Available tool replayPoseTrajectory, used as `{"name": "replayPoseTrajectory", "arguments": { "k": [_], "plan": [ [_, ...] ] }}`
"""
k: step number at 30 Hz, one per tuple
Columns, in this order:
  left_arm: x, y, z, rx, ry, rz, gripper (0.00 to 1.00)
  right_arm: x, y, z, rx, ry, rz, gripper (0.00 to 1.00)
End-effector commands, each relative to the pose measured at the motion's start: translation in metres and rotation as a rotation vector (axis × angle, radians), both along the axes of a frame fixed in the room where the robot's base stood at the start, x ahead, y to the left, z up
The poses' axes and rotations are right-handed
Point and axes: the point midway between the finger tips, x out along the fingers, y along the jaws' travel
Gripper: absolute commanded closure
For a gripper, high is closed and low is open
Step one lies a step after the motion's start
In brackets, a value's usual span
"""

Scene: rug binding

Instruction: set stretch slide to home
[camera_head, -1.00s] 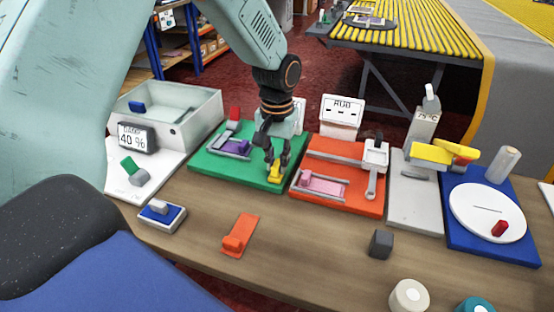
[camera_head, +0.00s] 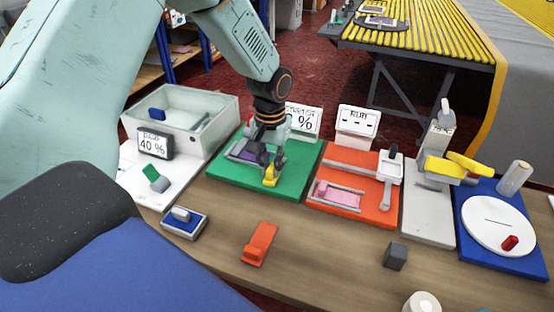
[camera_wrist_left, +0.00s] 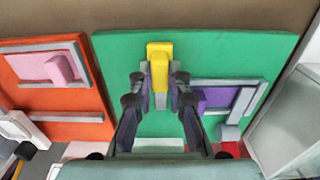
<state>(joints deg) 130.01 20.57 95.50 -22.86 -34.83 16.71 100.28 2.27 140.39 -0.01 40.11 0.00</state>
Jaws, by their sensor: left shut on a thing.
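The green board (camera_head: 226,178) carries a purple piece (camera_head: 248,155) in a grey frame and a yellow block (camera_head: 270,178) near its front edge. The white stretch display (camera_head: 304,121) stands behind it, its number partly hidden by my arm. My left gripper (camera_head: 265,160) is low over the board, shut on the yellow block. In the wrist view, the yellow block (camera_wrist_left: 159,65) with a grey stem sits between the fingers of the left gripper (camera_wrist_left: 159,85). The purple piece (camera_wrist_left: 213,98) lies just right of them there. My right gripper is not in view.
An orange board (camera_head: 345,222) with a pink block stands to the right, a white bin (camera_head: 215,125) to the left. A loose orange piece (camera_head: 260,243), a blue-white block (camera_head: 184,222) and a dark cube (camera_head: 395,256) lie in front. Bare wood lies between them.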

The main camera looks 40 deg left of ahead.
Motion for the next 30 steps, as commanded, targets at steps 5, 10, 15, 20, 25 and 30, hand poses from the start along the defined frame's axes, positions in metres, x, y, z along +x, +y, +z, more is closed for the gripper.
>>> {"name": "replayPoseTrajectory", "arguments": {
  "k": [5,10,15,20,25,30],
  "plan": [
    [-0.0002,0.0029,0.0006,0.007,0.003,-0.004,1.00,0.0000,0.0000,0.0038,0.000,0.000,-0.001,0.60],
    [0.0005,0.0020,0.0004,0.007,0.002,-0.004,1.00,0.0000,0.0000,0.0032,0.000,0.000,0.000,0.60],
    [0.0010,0.0014,0.0005,0.007,0.001,-0.005,0.78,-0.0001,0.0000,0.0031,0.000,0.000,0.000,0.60],
    [0.0010,0.0007,0.0002,0.006,0.000,-0.004,0.64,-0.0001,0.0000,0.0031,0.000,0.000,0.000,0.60],
    [0.0006,0.0009,-0.0002,0.005,0.001,-0.004,0.60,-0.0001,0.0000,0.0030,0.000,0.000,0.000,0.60],
    [0.0003,0.0015,0.0005,0.005,0.001,-0.003,0.60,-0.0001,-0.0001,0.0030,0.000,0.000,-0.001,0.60]
  ]
}}
